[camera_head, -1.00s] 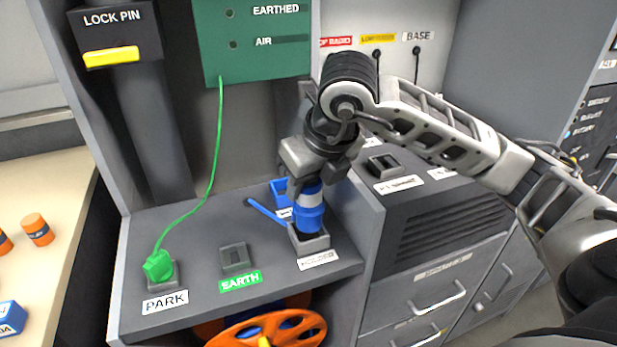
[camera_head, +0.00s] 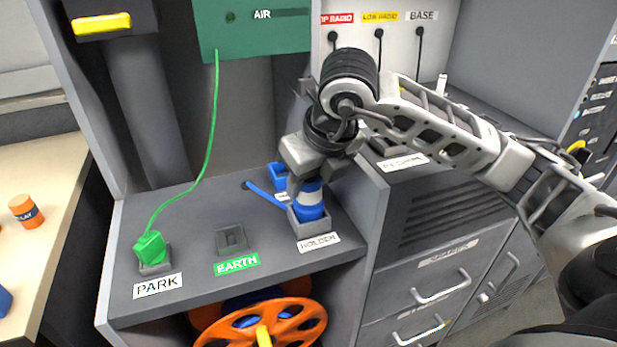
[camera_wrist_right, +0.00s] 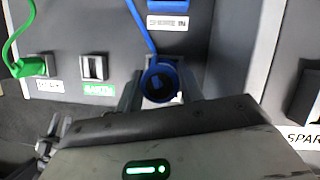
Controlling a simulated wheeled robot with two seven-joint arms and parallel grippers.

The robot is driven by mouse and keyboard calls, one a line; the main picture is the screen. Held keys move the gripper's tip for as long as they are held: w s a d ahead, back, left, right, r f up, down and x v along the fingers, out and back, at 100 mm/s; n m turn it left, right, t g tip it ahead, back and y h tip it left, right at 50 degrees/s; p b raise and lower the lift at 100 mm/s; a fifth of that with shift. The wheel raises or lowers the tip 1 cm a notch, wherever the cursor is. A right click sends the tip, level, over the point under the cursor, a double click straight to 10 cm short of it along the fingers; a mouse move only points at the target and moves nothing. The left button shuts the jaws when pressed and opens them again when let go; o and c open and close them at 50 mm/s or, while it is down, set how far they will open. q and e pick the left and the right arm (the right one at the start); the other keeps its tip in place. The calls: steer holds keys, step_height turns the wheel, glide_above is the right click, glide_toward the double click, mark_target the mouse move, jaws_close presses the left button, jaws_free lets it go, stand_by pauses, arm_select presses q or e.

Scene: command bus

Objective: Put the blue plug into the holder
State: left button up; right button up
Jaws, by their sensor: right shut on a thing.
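The blue plug (camera_head: 309,201) has a white band and stands upright in the head view. Its lower end is inside the grey square socket of the holder (camera_head: 310,226), above the label HOLDER. How deep it sits is hidden by the socket walls. My right gripper (camera_head: 309,176) comes from above and is shut on the upper part of the plug. In the right wrist view the plug's round blue top (camera_wrist_right: 160,83) shows between the fingers of the gripper. My left gripper is not in view.
A green plug (camera_head: 150,247) sits at PARK, with its cord up to the green panel. The EARTH socket (camera_head: 232,240) is empty. A blue socket (camera_head: 279,176) with a blue strip is behind the holder. An orange reel (camera_head: 290,327) is below. A cabinet stands right.

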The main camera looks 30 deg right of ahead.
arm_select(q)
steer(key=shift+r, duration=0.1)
arm_select(e)
steer(key=o, duration=1.2)
steer(key=shift+c, duration=0.2)
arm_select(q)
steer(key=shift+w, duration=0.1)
arm_select(e)
steer(key=shift+r, duration=0.1)
arm_select(q)
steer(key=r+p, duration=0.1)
steer(key=p, duration=0.2)
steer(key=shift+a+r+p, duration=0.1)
steer(key=shift+p, duration=0.2)
arm_select(e)
steer(key=v, duration=1.5)
steer(key=shift+s+r, duration=0.15)
steer(key=shift+r, duration=0.2)
steer(key=shift+d, duration=0.1)
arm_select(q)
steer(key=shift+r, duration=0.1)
